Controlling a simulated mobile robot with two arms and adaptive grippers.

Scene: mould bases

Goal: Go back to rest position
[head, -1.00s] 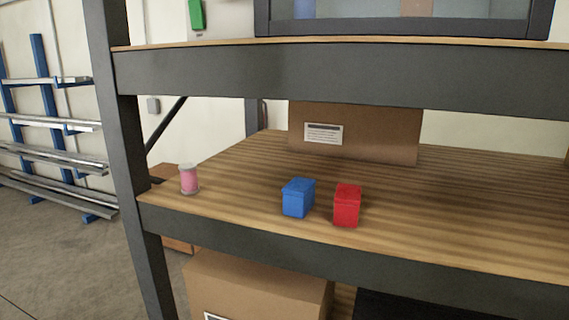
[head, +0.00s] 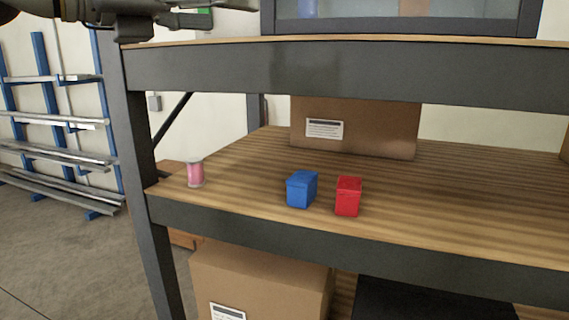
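My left arm comes in from the left along the top edge in the head view. Its dark end, which looks like my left gripper (head: 190,15), is in front of the upper left part of the shelf rack, above the upper shelf edge. It is cut by the picture's top edge, and I cannot tell whether it is open or shut. No object shows in it. My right gripper is not in view. A blue box (head: 301,190) and a red box (head: 348,197) stand side by side on the wooden shelf, apart from any gripper.
A pink spool (head: 195,174) stands at the left end of the wooden shelf (head: 450,215). A cardboard box (head: 375,130) is behind the two small boxes, and another (head: 262,278) is below. The upper shelf beam (head: 330,75) crosses above.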

